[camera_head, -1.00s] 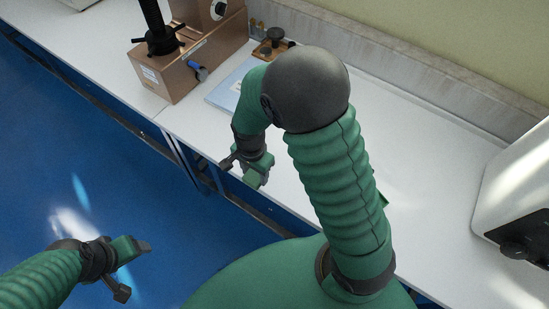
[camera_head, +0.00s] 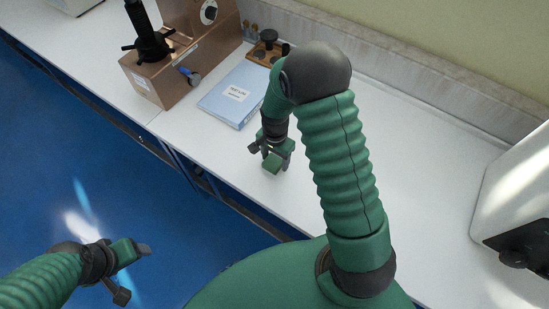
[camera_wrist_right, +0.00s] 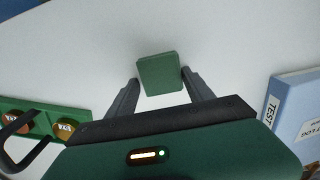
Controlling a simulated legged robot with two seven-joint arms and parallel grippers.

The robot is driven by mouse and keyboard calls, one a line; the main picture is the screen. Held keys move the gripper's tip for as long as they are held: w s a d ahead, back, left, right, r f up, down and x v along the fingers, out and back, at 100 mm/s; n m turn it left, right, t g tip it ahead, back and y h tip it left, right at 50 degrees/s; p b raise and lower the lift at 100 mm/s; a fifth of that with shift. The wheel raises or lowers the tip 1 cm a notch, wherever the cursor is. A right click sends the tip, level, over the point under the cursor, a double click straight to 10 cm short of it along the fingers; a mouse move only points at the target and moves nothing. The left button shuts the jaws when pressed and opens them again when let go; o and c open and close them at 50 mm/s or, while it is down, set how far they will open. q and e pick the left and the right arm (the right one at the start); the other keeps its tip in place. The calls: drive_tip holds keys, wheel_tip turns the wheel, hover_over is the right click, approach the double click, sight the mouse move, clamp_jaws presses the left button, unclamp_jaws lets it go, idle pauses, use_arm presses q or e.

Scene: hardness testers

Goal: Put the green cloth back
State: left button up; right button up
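The green cloth (camera_wrist_right: 160,73) shows in the right wrist view as a small, flat green square between my right fingertips. Both fingertips appear to touch its side edges. In the head view my right gripper (camera_head: 270,160) hangs over the white bench near its front edge, with the green piece at its tips. Whether the cloth touches the bench is unclear. My left gripper (camera_head: 133,270) is open and empty, over the blue floor at lower left.
A blue-white booklet (camera_head: 236,94) lies on the bench (camera_head: 430,150), beside a copper-coloured tester (camera_head: 165,75). A wooden block with knobs (camera_head: 268,50) stands behind. A green tray (camera_wrist_right: 75,113) shows in the wrist view. A white machine (camera_head: 515,190) is at right.

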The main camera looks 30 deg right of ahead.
sight(274, 161)
drive_tip(key=shift+o, duration=0.9)
drive_tip(key=shift+a+r, duration=0.3)
drive_tip(key=shift+a, duration=0.65)
drive_tip(key=shift+a+r, duration=0.15)
drive_tip(key=shift+r, duration=0.1)
wheel_tip(274, 161, up, 11)
use_arm(q)
drive_tip(key=shift+a+r+p, duration=0.25)
drive_tip(key=shift+a+p, duration=0.15)
drive_tip(key=shift+a, duration=0.15)
use_arm(e)
drive_tip(key=s+a+r+n+t, duration=0.1)
drive_tip(key=s+a+n+t, duration=0.1)
drive_tip(key=s+a+n, duration=0.5)
drive_tip(key=s+n, duration=0.2)
drive_tip(key=n, duration=0.4)
drive_tip(key=shift+s+r+n+t, duration=0.2)
drive_tip(key=shift+r+n+t, duration=0.1)
use_arm(q)
drive_tip(key=shift+s+a, duration=0.1)
drive_tip(key=shift+s, duration=0.05)
use_arm(e)
drive_tip(key=shift+s+a, duration=0.15)
